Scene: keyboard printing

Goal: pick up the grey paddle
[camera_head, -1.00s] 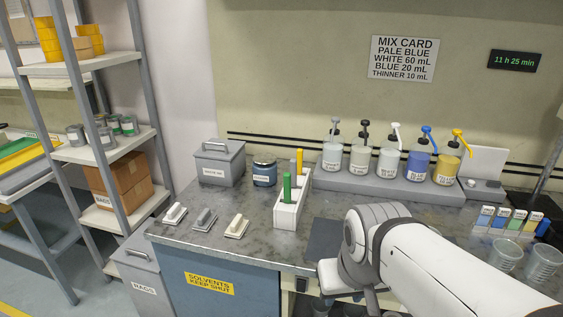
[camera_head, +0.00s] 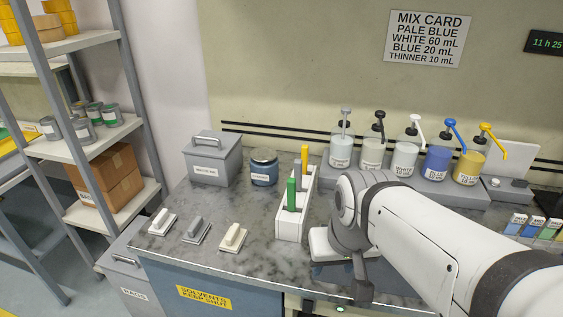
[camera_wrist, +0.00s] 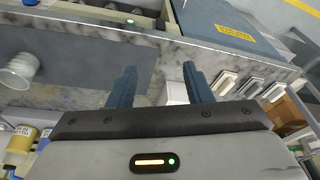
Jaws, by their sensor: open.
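A grey-handled stick, likely a paddle (camera_head: 298,172), stands in a white holder (camera_head: 291,228) between a green (camera_head: 291,192) and a yellow (camera_head: 304,158) one; its lower part is hidden. A flat-based grey piece with a raised grip (camera_head: 196,231) also lies on the counter between an off-white (camera_head: 162,222) and a cream one (camera_head: 233,237). I cannot tell for sure which is the paddle meant. My gripper (camera_wrist: 158,88) is open and empty in the wrist view, apart from them. The flat grey piece (camera_wrist: 250,87) shows right of its fingers.
Several pump bottles (camera_head: 405,160) line a raised shelf at the back right. The counter's front edge (camera_head: 230,274) runs near the flat pieces. A clear cup (camera_wrist: 18,70) shows in the wrist view.

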